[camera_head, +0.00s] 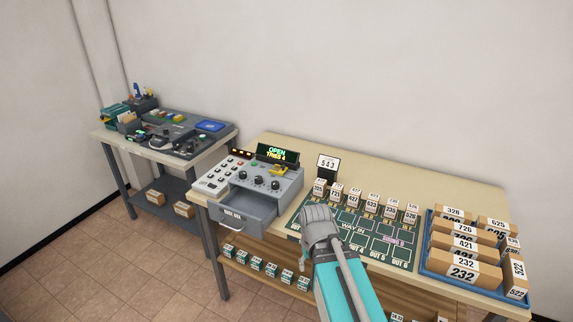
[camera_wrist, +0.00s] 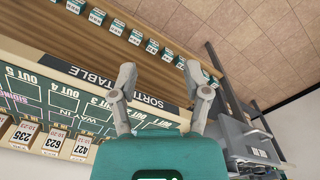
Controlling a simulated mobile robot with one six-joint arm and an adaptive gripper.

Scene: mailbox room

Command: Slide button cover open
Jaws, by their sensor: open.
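A grey control box (camera_head: 262,190) stands at the left end of the front table. A small yellow piece (camera_head: 279,169) sits on its top, below a lit display (camera_head: 278,153) reading "OPEN TRIES 4". I cannot tell whether this piece is the button cover. The box's front drawer (camera_head: 240,212) is pulled out. My gripper (camera_head: 318,213) hangs over the table's front edge, right of the drawer and apart from the box. In the wrist view my gripper (camera_wrist: 160,75) has its fingers spread with nothing between them. The grey box (camera_wrist: 245,140) shows only partly at lower right there.
A green sorting mat (camera_head: 372,232) with several numbered boxes lies right of the control box. A blue tray (camera_head: 424,262) of parcels is at the right end. A number stand (camera_head: 328,166) stands behind the mat. A second table (camera_head: 107,139) with devices is at the left.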

